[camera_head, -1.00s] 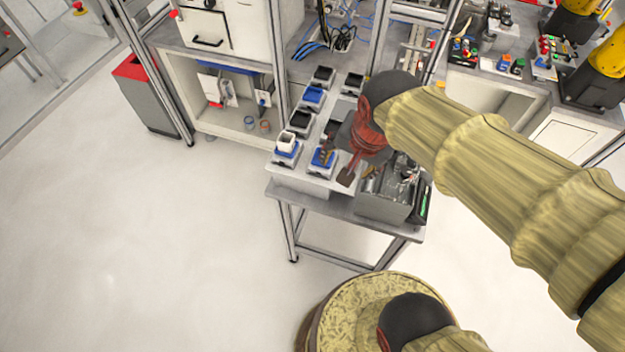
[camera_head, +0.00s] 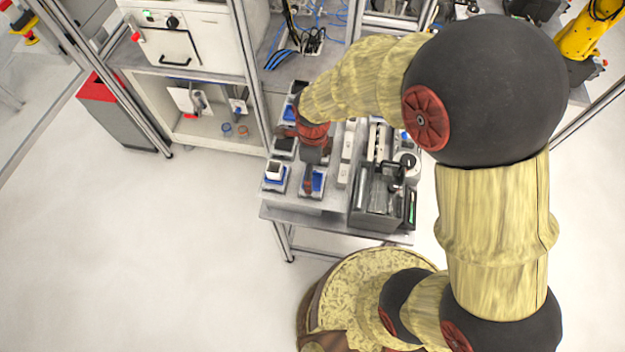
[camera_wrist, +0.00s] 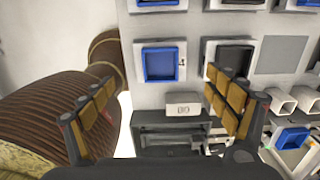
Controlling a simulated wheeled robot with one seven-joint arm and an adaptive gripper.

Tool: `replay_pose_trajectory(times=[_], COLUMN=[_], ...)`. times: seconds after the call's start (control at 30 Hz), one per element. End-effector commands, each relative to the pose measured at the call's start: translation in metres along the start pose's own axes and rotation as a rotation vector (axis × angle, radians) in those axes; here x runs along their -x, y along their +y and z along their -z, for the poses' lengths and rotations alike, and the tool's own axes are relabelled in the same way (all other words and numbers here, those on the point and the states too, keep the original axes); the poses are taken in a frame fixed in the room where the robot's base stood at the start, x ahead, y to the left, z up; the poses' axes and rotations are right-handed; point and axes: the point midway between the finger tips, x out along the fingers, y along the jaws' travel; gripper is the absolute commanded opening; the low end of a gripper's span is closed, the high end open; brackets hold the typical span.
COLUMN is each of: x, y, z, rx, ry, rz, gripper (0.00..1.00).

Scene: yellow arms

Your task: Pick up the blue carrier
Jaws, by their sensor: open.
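In the wrist view a blue carrier (camera_wrist: 164,65), an open tray-like box, sits in a white holder. My gripper (camera_wrist: 160,88) is open and empty, its two fingers spread apart to either side below the carrier in the picture, not closed on it. In the head view my gripper (camera_head: 309,172) hangs over the table's near left part, partly covering a blue carrier (camera_head: 318,183). Another blue carrier (camera_wrist: 293,138) shows at the lower right of the wrist view. I cannot tell the gap in height between fingers and carrier.
A black carrier (camera_wrist: 235,58) sits beside the blue one. A dark box-like device (camera_head: 376,200) fills the table's right side. Metal frame posts (camera_head: 250,75) rise behind. Open floor lies left.

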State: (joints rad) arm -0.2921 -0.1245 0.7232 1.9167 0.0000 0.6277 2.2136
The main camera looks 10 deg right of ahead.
Motion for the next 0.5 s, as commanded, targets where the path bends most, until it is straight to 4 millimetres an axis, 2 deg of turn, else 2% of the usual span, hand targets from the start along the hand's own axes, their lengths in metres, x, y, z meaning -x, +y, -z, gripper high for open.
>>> replay_pose_trajectory(times=[0.5], x=[-0.062], y=[-0.001], z=[-0.002], rx=[0.002], ry=[0.0], rz=[0.0], gripper=[0.88])
